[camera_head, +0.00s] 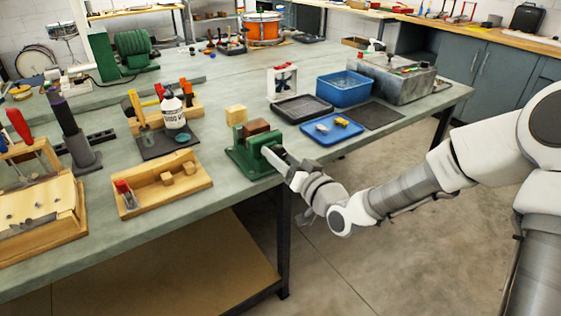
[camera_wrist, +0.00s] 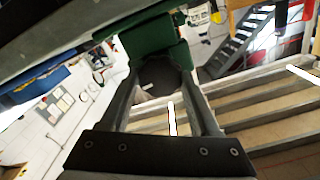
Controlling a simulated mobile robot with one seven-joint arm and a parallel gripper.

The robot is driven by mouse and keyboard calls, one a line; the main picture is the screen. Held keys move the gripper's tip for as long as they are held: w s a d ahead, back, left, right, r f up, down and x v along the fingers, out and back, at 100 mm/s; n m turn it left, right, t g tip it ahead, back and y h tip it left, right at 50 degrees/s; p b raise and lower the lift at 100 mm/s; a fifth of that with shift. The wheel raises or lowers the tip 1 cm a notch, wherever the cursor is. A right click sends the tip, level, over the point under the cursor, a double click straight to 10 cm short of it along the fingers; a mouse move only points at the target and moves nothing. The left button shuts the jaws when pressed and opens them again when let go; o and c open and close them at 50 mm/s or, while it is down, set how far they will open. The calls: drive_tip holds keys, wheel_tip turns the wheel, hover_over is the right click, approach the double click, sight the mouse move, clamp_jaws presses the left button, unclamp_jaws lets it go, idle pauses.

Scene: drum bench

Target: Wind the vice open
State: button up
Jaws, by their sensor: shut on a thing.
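The green vice (camera_head: 243,158) stands at the front edge of the bench, with a brown block (camera_head: 256,127) at the top of its jaws. My gripper (camera_head: 275,160) reaches the front of the vice from the right. In the wrist view its two fingers lie on either side of a dark round knob (camera_wrist: 162,76) at the vice's screw end and are shut on it. The green vice body (camera_wrist: 152,36) shows just beyond. The fingers hide part of the knob, and the head view does not show the grip clearly.
A wooden tray (camera_head: 143,203) with small blocks lies left of the vice. A pale wood block (camera_head: 236,113) stands behind it. A blue tray (camera_head: 318,137) and a black tray (camera_head: 289,112) lie to the right. Open floor (camera_head: 400,250) lies in front of the bench.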

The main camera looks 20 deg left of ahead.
drive_tip(key=shift+a+r+n, duration=0.1)
drive_tip(key=shift+r+n, duration=0.1)
drive_tip(key=shift+n, duration=0.3)
drive_tip(key=o, duration=1.4)
drive_tip(key=shift+f, duration=0.1)
drive_tip(key=shift+c, duration=0.2)
drive_tip(key=shift+f, duration=0.1)
drive_tip(key=p+v, duration=0.1)
drive_tip(key=v, duration=1.1)
drive_tip(key=shift+p, duration=0.3)
drive_tip(key=shift+w, duration=0.1)
